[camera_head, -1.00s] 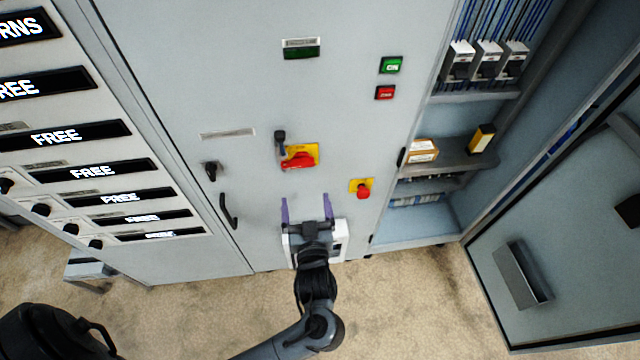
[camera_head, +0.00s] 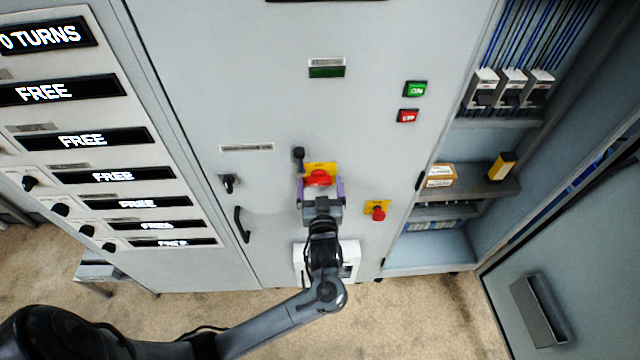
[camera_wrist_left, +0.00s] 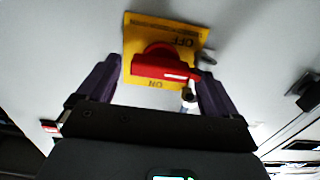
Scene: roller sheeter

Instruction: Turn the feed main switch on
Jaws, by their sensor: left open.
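The feed main switch is a red rotary handle (camera_head: 318,177) on a yellow plate (camera_head: 322,166), on the grey cabinet front. In the left wrist view the red handle (camera_wrist_left: 160,66) lies crosswise, slightly tilted, on the yellow plate (camera_wrist_left: 135,35); upside-down OFF and ON lettering shows on either side of it. My left gripper (camera_head: 320,184) is open, its purple fingers on either side of the handle. My right gripper is not in view.
A black knobbed part (camera_head: 299,158) sticks out at the plate's upper left. A red emergency button (camera_head: 378,213) is to the right, with green (camera_head: 415,89) and red (camera_head: 408,116) buttons above. A black door handle (camera_head: 241,224) is to the left. A white box (camera_head: 351,262) stands below.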

